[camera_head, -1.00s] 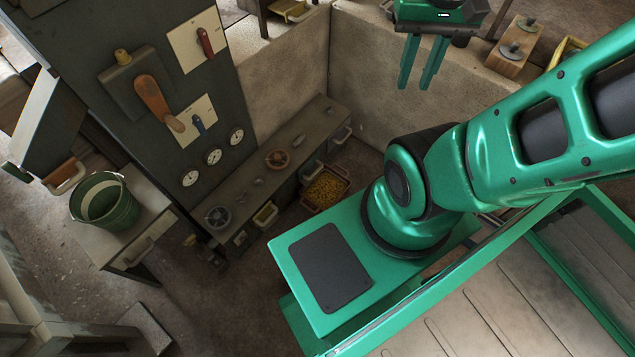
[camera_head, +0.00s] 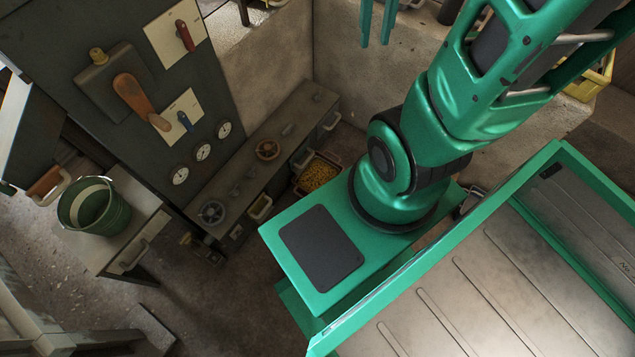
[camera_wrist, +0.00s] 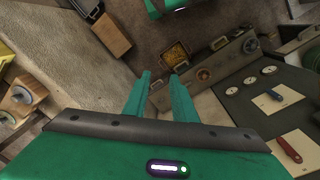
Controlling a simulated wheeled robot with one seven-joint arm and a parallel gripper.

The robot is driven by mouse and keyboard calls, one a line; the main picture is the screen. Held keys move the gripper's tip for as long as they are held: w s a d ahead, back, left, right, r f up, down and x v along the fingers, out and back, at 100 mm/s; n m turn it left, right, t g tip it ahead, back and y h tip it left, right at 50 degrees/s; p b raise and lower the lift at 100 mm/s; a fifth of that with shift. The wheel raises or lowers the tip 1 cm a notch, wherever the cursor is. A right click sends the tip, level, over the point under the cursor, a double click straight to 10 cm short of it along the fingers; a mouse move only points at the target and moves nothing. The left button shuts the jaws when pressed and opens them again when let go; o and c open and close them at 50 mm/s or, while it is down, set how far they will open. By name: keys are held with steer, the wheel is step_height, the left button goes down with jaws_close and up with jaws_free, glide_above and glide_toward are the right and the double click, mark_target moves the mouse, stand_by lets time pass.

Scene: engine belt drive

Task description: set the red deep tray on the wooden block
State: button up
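A small tray with a reddish rim (camera_head: 304,192), filled with yellow bits, sits low beside the bench at the wall in the head view. It also shows beyond my fingers in the wrist view (camera_wrist: 164,61). My gripper (camera_head: 376,43) is at the top edge of the head view, high above and apart from the tray. In the wrist view its two fingers (camera_wrist: 160,76) are spread with nothing between them. A brown wooden block (camera_wrist: 110,37) stands at the upper left of the wrist view. A lighter wooden piece with round knobs (camera_wrist: 20,112) lies at the left edge; I cannot tell which is the task's block.
A long bench (camera_head: 243,170) with wheels and handles runs along the wall. A dark panel (camera_head: 75,30) with levers and gauges stands left. A green bucket (camera_head: 113,218) sits on a small table (camera_head: 95,252). A yellow crate (camera_head: 592,80) is at the right.

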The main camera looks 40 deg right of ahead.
steer(key=w+f+n+h, duration=0.1)
steer(key=w+f+n, duration=0.3)
steer(key=w+f, duration=1.7)
steer(key=n+y, duration=0.2)
steer(key=n, duration=0.3)
glide_above(306, 191)
step_height(306, 191, down, 58)
steer(key=shift+w+d+r, duration=0.1)
steer(key=shift+w+r, duration=0.05)
steer(key=shift+r, duration=0.1)
steer(key=shift+f, duration=2.9)
steer(key=shift+c, duration=0.6)
